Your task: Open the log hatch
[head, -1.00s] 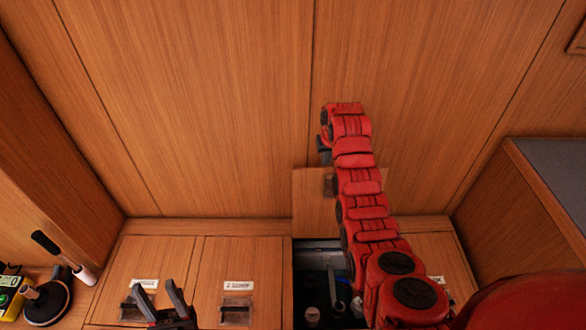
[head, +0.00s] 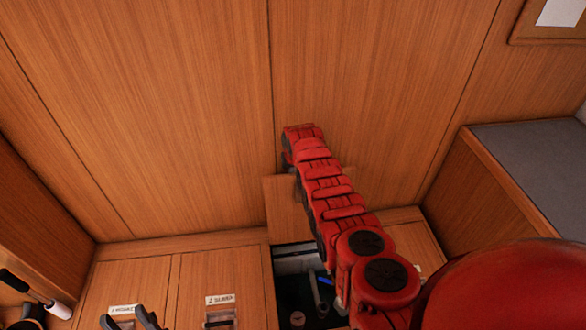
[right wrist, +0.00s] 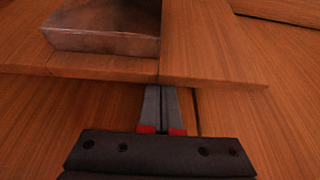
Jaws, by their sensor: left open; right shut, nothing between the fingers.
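One hatch lid (head: 281,205) stands raised against the back panelling, above an open dark compartment (head: 297,290); I take it for the log hatch, but its label is not legible. My right arm reaches over to it, and its gripper is mostly hidden at the lid's top in the head view. In the right wrist view my right gripper (right wrist: 160,108) is shut and empty, its tips at the lid's edge (right wrist: 215,66); contact is unclear. My left gripper (head: 128,320) is open, low at the left.
Two closed, labelled hatches (head: 217,275) lie left of the opening. Small items lie inside the compartment. A grey-topped wooden block (head: 530,160) stands at right. A white-and-black handled tool (head: 50,305) is at the lower left.

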